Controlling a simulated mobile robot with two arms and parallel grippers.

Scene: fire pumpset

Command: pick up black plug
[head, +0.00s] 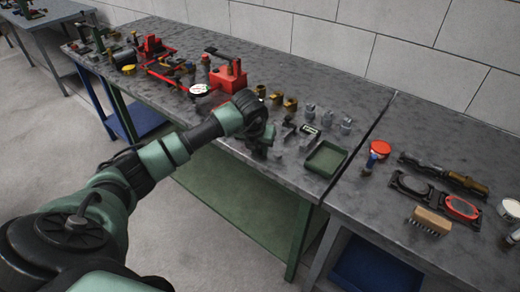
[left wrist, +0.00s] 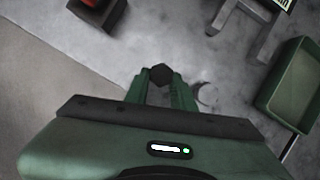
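The black plug (left wrist: 161,74) shows in the left wrist view as a small dark six-sided piece between the tips of my left gripper (left wrist: 159,82). The two green fingers meet its sides with no gap that I can see. In the head view my left gripper (head: 259,150) points down at the grey bench top, and the plug is hidden there by the gripper and wrist. I cannot tell whether the plug touches the bench. My right gripper is not in view.
A green tray (head: 325,159) lies right of the gripper, near the bench's front edge. Several metal fittings (head: 310,111) and brass fittings (head: 290,103) stand close behind. A red pump assembly (head: 228,76) is to the left. The right bench holds a brush (head: 430,221).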

